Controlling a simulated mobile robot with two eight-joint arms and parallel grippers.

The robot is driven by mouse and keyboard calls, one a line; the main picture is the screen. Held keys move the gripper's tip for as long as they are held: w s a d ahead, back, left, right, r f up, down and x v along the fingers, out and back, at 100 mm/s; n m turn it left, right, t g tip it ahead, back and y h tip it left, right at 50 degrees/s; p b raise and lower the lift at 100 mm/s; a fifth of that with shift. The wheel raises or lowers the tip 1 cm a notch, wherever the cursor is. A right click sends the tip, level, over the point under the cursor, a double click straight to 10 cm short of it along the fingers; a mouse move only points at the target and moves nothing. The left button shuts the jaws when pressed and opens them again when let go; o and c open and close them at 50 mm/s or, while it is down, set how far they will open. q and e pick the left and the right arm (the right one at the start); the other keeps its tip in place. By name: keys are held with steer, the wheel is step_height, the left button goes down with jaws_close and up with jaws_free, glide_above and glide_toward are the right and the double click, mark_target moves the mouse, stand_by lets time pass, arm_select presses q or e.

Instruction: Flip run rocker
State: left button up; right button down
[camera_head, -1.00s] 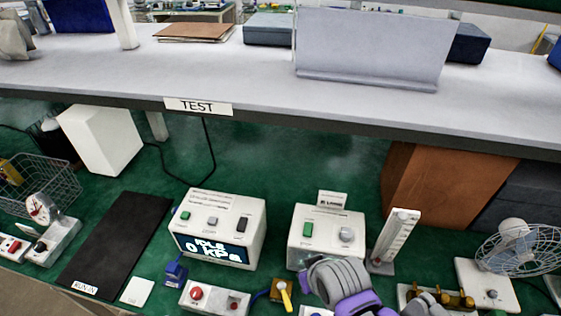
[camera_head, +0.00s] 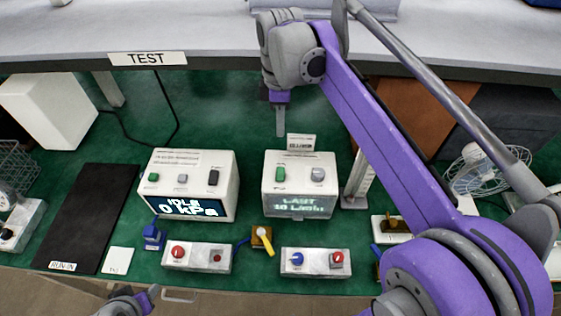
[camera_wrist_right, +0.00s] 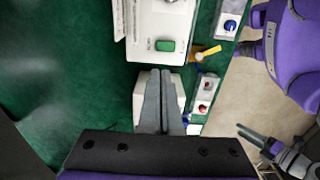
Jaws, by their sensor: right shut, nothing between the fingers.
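No label reading "run" is legible, so I cannot tell which control is the run rocker. The pressure meter (camera_head: 190,186) reads "IDLE 0 kPa" and has a green button, a grey button and a black rocker-like switch (camera_head: 213,178) on top. A low switch box (camera_head: 197,265) before it carries a red button and a small dark-and-red control. My right gripper (camera_head: 280,120) is shut and empty, pointing down behind the flow meter (camera_head: 300,205). In the right wrist view its fingers (camera_wrist_right: 160,90) hide part of a white box. My left gripper (camera_head: 130,300) is partly cut off at the bottom edge.
A yellow-handled valve (camera_head: 263,240) and a box with blue and red knobs (camera_head: 316,262) stand at the front. A black mat (camera_head: 88,215) lies left. A fan (camera_head: 475,175) and a scale column (camera_head: 356,182) stand right. The TEST shelf (camera_head: 225,60) crosses behind.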

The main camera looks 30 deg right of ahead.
mark_target(281, 169)
stand_by(0.3)
step_height(281, 169, down, 14)
steer(key=shift+b, duration=0.35)
stand_by(0.4)
